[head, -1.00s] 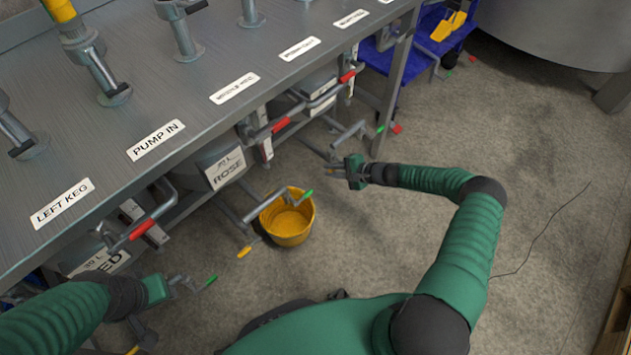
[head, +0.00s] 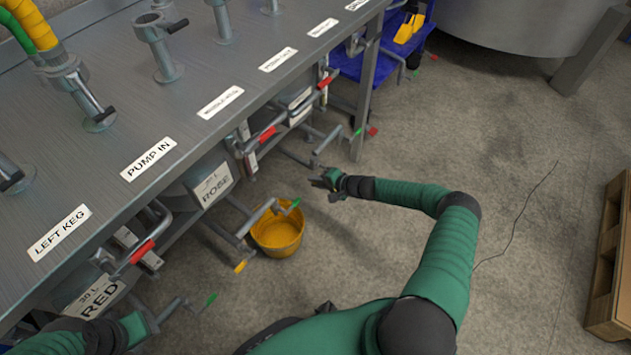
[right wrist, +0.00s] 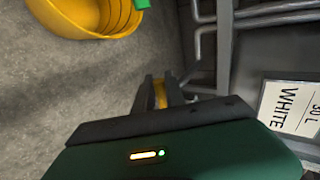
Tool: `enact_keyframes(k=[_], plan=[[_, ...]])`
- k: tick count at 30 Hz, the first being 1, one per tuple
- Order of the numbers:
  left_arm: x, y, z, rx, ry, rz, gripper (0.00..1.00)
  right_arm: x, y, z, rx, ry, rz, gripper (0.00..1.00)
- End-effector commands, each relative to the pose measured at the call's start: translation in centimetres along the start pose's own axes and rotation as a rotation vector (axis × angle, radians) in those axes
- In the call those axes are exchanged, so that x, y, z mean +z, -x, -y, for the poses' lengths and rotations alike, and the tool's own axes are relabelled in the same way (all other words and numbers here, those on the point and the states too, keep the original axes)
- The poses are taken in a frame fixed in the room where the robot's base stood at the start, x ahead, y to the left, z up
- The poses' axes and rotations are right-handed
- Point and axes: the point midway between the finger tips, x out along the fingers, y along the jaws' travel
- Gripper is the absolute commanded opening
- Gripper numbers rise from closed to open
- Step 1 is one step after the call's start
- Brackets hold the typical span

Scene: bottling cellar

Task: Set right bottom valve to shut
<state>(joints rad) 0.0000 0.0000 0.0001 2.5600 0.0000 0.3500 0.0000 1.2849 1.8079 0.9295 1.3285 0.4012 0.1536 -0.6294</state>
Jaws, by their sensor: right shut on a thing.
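My right gripper (head: 320,181) is low over the floor, right of the yellow bucket, beside the pipework under the steel bench. In the right wrist view its fingers (right wrist: 161,94) are shut on a yellow valve handle (right wrist: 160,93), of which only a small part shows between them. A grey pipe runs on from there to the right. In the head view this handle is hidden by the gripper, and the valve's exact angle cannot be read. My left gripper (head: 152,320) is at the lower left, near a green handle (head: 210,299); its fingers are unclear.
A yellow bucket (head: 278,236) stands on the floor beside valve pipes; another green handle (head: 293,206) is above its rim. Kegs marked ROSE (head: 214,186) and RED (head: 92,298) sit under the labelled bench (head: 190,135). A wooden pallet (head: 606,270) is at the right. The floor between is open.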

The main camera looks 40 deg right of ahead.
Motion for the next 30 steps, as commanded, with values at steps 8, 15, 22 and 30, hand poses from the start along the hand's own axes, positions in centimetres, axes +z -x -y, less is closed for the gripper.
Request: enact_keyframes(k=[8,15,22,30], plan=[[0.0,-0.1,0.0,0.0,0.0,0.0,0.37,0.5,-0.2,-0.3,0.004,0.0,0.009,0.29],[0.0,0.0,0.0,0.0,0.0,0.0,0.37,0.3,-0.1,-0.2,0.002,0.0,0.004,0.37],[-0.2,0.9,0.0,0.0,0.0,0.0,0.37,0.1,1.3,0.2,0.002,-0.002,0.002,0.37],[-1.2,5.0,0.0,0.0,0.0,0.0,0.37,0.0,8.8,0.5,0.001,-0.005,0.001,0.37]])
